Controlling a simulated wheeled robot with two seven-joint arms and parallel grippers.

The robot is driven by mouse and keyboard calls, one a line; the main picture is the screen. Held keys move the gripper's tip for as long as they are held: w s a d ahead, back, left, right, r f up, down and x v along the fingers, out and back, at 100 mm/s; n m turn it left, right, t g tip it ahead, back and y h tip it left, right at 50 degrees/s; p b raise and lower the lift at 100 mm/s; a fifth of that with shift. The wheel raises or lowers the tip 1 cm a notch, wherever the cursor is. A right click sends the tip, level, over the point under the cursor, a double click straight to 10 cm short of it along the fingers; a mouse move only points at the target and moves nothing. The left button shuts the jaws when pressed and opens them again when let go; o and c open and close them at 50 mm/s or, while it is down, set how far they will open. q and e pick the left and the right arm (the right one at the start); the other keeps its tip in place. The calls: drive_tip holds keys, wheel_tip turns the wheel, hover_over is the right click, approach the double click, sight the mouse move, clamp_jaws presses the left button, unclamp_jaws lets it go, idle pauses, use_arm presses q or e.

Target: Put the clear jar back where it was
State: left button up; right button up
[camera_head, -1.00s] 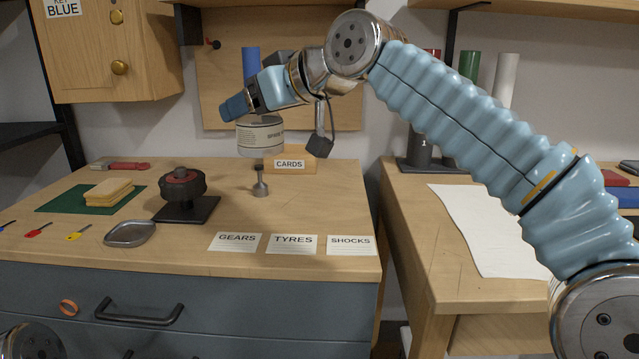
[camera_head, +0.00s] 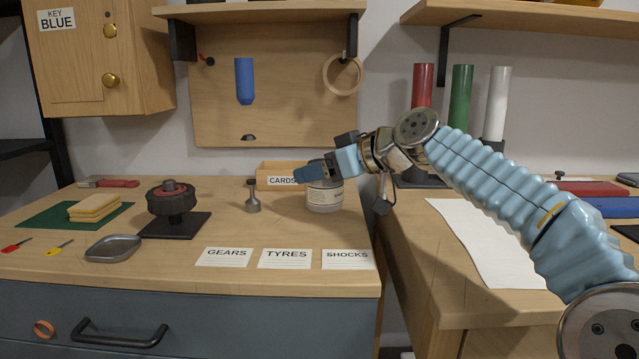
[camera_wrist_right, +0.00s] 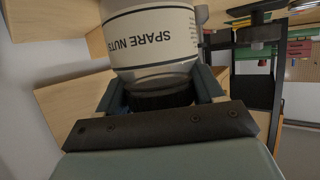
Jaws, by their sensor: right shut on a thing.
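The clear jar (camera_head: 325,197) has a white label, which reads SPARE NUTS in the right wrist view (camera_wrist_right: 152,36). My right gripper (camera_head: 312,172) is shut on the jar's dark top; its two fingers sit either side of it in the right wrist view (camera_wrist_right: 163,95). The jar is upright at the back right of the wooden bench, just right of the CARDS box (camera_head: 277,181) and partly in front of it. Its base is at or close to the bench top; I cannot tell whether it touches. My left gripper is out of view.
A small metal stand-like piece (camera_head: 252,198) is left of the jar. A wheel on a black base (camera_head: 172,208), a grey tray (camera_head: 113,248) and yellow sponges (camera_head: 94,207) are farther left. GEARS, TYRES and SHOCKS labels (camera_head: 286,258) lie along the front. A pegboard (camera_head: 215,110) is behind.

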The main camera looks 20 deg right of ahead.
drive_tip(key=shift+f, duration=0.8)
drive_tip(key=o, duration=1.1)
drive_tip(key=v, duration=1.2)
drive_tip(key=shift+b, duration=0.4)
drive_tip(key=shift+s, duration=0.1)
